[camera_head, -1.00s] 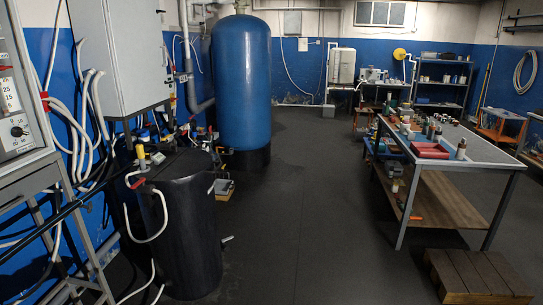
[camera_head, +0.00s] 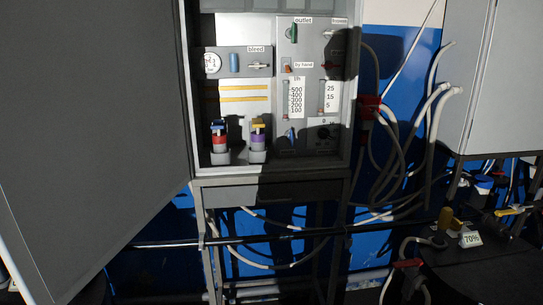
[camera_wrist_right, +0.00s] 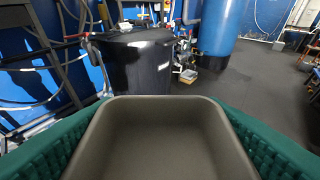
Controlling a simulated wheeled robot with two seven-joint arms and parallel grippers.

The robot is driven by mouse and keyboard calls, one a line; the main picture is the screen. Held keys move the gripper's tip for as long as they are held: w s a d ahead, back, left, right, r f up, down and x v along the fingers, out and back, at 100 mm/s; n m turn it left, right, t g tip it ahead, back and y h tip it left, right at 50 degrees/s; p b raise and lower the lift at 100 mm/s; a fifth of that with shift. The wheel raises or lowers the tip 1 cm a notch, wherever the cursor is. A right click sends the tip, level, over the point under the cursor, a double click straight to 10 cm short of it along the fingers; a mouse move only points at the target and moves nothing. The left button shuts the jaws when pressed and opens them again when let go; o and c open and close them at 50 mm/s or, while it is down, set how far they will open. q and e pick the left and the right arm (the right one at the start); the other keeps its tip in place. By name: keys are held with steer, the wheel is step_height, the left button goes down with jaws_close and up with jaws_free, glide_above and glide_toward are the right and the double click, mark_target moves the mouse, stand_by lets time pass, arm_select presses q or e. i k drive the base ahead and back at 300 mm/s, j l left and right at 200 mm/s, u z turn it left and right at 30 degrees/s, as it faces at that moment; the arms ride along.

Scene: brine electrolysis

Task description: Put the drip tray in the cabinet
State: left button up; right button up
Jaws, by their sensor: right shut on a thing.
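The cabinet (camera_head: 270,178) stands in the middle of the head view on a metal stand. Its large grey door (camera_head: 95,115) hangs open to the left. The drip tray (camera_wrist_right: 160,145) is a shallow grey-brown pan with rounded corners, seen in the right wrist view. My right gripper (camera_wrist_right: 160,112) has its green pads on either side of the tray and is shut on it. The tray looks empty inside. Neither gripper nor the tray shows in the head view, and my left gripper is not seen.
Inside the cabinet, a red bottle (camera_head: 219,142) and a purple bottle (camera_head: 257,136) stand in grey holders at the lower left. A panel with gauges and valves fills the right. Hoses (camera_head: 400,145) hang right of it. A black tank (camera_wrist_right: 138,62) stands ahead in the wrist view.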

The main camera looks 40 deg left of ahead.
mark_target(308, 162)
steer(key=i+j+u, duration=0.25)
steer(key=u, duration=0.25)
steer(key=i+u, duration=0.75)
steer(key=u, duration=0.2)
steer(key=i+l+u, duration=0.1)
steer(key=i+u, duration=0.25)
steer(key=u, duration=0.15)
steer(key=i+u, duration=0.15)
steer(key=i+l, duration=0.05)
steer(key=i, duration=0.05)
